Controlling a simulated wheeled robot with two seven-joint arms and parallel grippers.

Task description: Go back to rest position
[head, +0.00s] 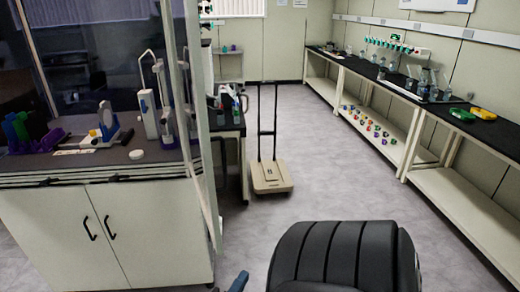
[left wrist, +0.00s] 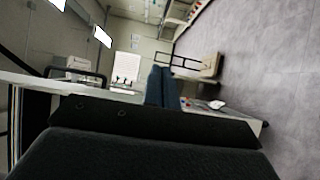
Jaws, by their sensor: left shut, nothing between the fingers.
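My left gripper (head: 238,282) shows only as a small blue piece at the bottom edge of the head view, left of a black padded shape. In the left wrist view, its two blue fingers (left wrist: 160,87) are together, with nothing between them. They point out over the room, and no surface is seen touching them. My right gripper is in neither view.
A black ribbed shape like a chair back (head: 345,255) fills the bottom middle. A cabinet (head: 150,235) with a fume-hood frame stands at left. A beige platform scale or cart (head: 272,176) stands on open floor (head: 310,140). A long bench (head: 480,130) lines the right wall.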

